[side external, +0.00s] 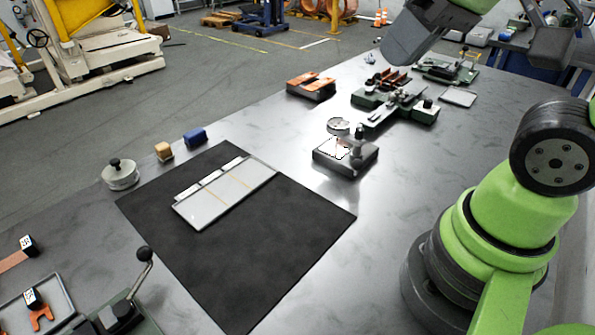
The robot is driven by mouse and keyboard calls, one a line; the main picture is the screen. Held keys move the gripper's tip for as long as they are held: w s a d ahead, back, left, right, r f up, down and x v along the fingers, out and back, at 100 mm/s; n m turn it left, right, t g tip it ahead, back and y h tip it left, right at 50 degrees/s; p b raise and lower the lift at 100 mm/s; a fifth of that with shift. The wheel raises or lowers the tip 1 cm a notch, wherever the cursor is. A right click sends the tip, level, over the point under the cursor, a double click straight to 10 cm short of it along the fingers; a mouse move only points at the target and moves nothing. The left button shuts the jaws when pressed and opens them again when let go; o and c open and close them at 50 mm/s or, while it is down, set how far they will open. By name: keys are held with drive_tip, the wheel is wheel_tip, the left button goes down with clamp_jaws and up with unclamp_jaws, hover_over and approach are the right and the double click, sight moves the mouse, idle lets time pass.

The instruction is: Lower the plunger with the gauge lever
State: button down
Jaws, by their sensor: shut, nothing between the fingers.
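A small grey stand (331,156) sits right of the black mat, with a pale round dial (338,126) at its back left. A red-marked white patch shows on the stand's top. Dark grey parts of my arm hang at the top edge, well above the table and apart from the stand. My gripper's fingers do not show.
The black mat (265,250) bears a pale panel (215,205). Green fixtures (405,106) and an orange block (311,85) stand behind the stand. A ball-topped lever (144,256) rises at the bottom left.

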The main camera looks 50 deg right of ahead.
drive_tip(key=w+d+f+n+g+h, duration=0.1)
drive_tip(key=w+f+n+g, duration=0.1)
drive_tip(key=w, duration=0.2)
drive_tip(key=w+d+f+n+g, duration=0.1)
drive_tip(key=w+d+n+g, duration=0.1)
drive_tip(key=w, duration=0.3)
drive_tip(key=n+g+h, duration=0.2)
drive_tip(key=n+g, duration=0.2)
drive_tip(key=n, duration=0.1)
approach(359, 162)
drive_tip(key=w+a+r, duration=0.4)
drive_tip(key=w, duration=0.1)
drive_tip(key=shift+n, duration=0.3)
drive_tip(key=x, duration=0.4)
drive_tip(key=s+d+x, duration=0.1)
drive_tip(key=x, duration=0.7)
drive_tip(key=shift+s+d+r, duration=0.3)
drive_tip(key=shift+d, duration=0.05)
drive_tip(key=shift+s+d+f, duration=0.2)
drive_tip(key=shift+s+d, duration=0.1)
drive_tip(key=shift+s, duration=0.05)
drive_tip(key=shift+s+d+f+n, duration=0.15)
drive_tip(key=shift+s+d+n, duration=0.1)
drive_tip(key=shift+s+n, duration=0.3)
drive_tip(key=shift+s+d+f+n, duration=0.1)
drive_tip(key=shift+s+d+n, duration=0.15)
drive_tip(key=shift+s+n, duration=0.3)
